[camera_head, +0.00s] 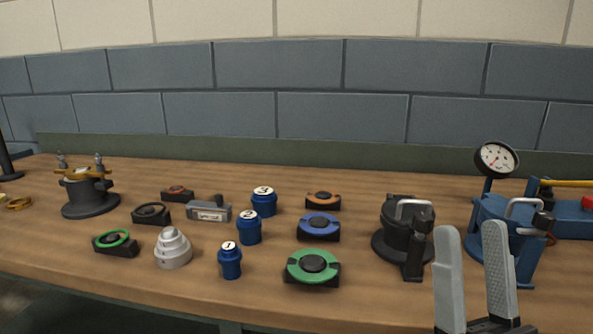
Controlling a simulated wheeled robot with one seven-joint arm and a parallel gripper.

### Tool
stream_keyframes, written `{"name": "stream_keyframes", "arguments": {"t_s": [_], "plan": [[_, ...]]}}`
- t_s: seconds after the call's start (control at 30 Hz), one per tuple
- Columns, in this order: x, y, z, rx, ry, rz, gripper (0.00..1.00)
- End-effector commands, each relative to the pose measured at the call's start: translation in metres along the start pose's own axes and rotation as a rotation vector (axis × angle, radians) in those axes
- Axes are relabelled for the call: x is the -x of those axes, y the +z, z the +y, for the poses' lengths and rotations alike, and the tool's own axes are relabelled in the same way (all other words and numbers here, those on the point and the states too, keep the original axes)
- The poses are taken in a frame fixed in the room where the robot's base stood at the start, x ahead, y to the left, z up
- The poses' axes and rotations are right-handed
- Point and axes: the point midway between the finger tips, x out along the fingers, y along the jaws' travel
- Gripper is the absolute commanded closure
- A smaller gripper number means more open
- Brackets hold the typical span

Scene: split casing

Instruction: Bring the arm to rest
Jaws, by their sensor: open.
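My gripper (475,282) is at the lower right of the head view, in front of the bench. Its two pale grey fingers point up and stand apart, with nothing seen between them. They cover part of the blue device with a gauge (490,217) behind. The rest of my arm is out of the picture.
The wooden bench (350,176) holds a black casing with a handle (398,245), a green-topped part (313,266), numbered blue cylinders (230,262), a stepped white piece (173,249) and a dark flanged body (88,196). A block wall (340,120) stands behind.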

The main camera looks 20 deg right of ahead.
Motion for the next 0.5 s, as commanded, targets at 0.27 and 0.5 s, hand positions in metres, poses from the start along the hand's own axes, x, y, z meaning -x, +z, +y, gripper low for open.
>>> {"name": "stream_keyframes", "arguments": {"t_s": [0.27, 0.5], "plan": [[0.105, 0.044, -0.015, 0.025, -0.111, -0.404, 0.51], [0.206, 0.053, -0.021, 0.030, -0.164, -0.749, 0.51]]}}
